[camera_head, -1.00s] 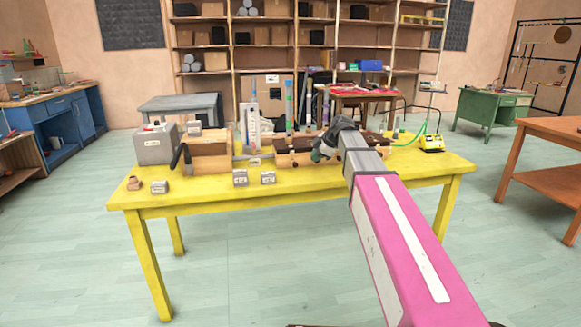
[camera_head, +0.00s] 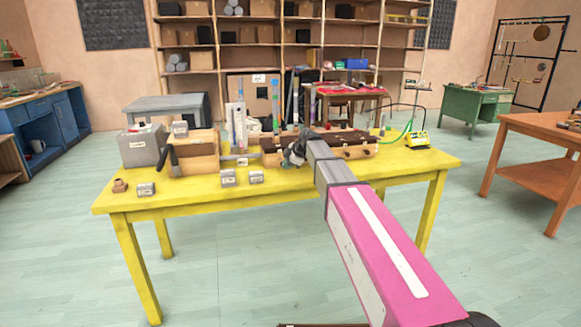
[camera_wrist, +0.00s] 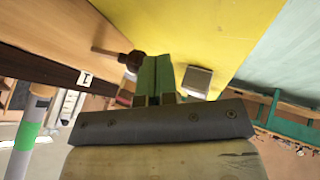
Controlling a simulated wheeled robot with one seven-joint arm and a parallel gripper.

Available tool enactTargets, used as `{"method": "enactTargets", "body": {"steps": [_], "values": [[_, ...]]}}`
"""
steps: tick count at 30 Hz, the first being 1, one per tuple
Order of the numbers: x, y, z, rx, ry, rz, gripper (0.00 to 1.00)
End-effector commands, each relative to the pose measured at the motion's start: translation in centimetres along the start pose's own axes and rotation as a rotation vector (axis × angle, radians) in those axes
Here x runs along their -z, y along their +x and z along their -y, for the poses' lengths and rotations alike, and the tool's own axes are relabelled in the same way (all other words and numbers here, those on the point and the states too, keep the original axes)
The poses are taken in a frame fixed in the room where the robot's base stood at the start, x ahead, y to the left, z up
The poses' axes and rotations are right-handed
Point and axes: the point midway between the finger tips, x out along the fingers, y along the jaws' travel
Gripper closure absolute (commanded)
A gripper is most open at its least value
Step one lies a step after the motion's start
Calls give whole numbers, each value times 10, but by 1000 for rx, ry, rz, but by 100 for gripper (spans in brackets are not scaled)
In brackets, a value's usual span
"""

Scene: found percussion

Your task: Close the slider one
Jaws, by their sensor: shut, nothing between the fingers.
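A long wooden box (camera_head: 357,152) with a dark top stands on the yellow table, with dark knobs along its front. In the wrist view, a dark knob on a short rod (camera_wrist: 132,61) sticks out from the wooden front (camera_wrist: 65,38), near a white label marked "I" (camera_wrist: 85,78). I take this knob for slider one, but cannot tell for sure. My gripper (camera_head: 292,158) is at the left part of the box's front. Its green fingers (camera_wrist: 155,68) are shut and empty, close beside the knob; I cannot tell whether they touch it. How far the slider is open cannot be seen.
Small grey blocks (camera_head: 228,178) lie at the table's front, left of my gripper. A second wooden box (camera_head: 196,155) and a grey box (camera_head: 143,147) stand further left. A yellow device (camera_head: 418,140) is at the right. The table's front right (camera_head: 400,172) is clear.

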Motion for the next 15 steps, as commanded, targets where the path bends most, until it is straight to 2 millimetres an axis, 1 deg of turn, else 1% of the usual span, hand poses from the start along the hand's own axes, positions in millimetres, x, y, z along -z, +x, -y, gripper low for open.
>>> {"method": "enactTargets", "body": {"steps": [1, 3, 15], "values": [[0, 2, -4, 0, 0, 0, 100], [0, 3, -6, 0, 0, 0, 100], [0, 4, -8, 0, 0, 0, 100]]}}
